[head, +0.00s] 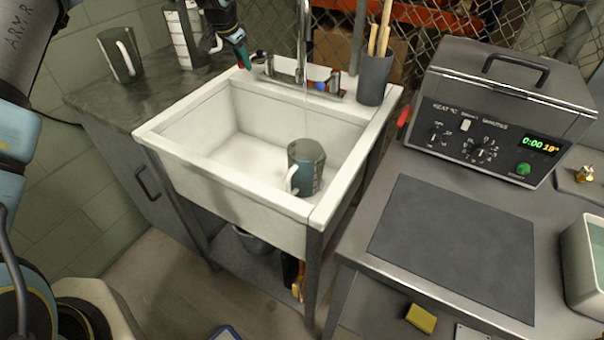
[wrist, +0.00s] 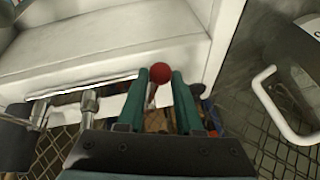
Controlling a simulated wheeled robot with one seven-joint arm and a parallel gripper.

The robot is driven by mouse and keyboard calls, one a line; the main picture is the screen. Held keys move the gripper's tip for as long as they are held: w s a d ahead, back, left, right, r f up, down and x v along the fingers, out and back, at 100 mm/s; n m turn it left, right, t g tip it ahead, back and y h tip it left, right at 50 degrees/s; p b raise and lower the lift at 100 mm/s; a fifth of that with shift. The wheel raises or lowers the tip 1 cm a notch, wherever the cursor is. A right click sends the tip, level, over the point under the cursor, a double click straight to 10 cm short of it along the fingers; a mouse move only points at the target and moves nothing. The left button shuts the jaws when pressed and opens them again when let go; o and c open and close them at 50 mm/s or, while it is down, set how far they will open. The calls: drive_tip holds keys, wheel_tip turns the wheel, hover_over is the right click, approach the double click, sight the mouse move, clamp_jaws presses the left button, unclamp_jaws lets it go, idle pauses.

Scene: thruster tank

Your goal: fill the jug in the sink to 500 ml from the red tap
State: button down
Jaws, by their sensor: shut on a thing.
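The grey see-through jug (head: 309,158) with a white handle stands upright in the white sink (head: 170,142), below the spout (head: 302,45). A thin pale stream runs from the spout down to the jug. The inside looks teal, but I cannot read its level or marks. My gripper (head: 246,62) is at the back left of the sink rim. In the wrist view my gripper (wrist: 158,88) has its two green fingers on either side of the red tap's round knob (wrist: 160,72), shut on it. The head view hides most of this knob.
A blue tap knob (head: 320,86) sits right of the spout. A grey holder (head: 375,78) with wooden sticks stands at the back right corner. A heater box (head: 505,105) is at right.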

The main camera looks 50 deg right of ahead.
drive_tip(key=shift+w+a, duration=0.2)
drive_tip(key=shift+w, duration=0.15)
drive_tip(key=s, duration=0.1)
drive_tip(key=s+b, duration=0.1)
drive_tip(key=s, duration=0.2)
drive_tip(key=shift+s+d, duration=0.2)
drive_tip(key=shift+d, duration=0.05)
drive_tip(key=shift+s+d, duration=0.15)
idle(0.5)
drive_tip(key=c, duration=0.5)
unclamp_jaws()
drive_tip(key=shift+r+b, duration=0.1)
drive_tip(key=shift+b, duration=0.2)
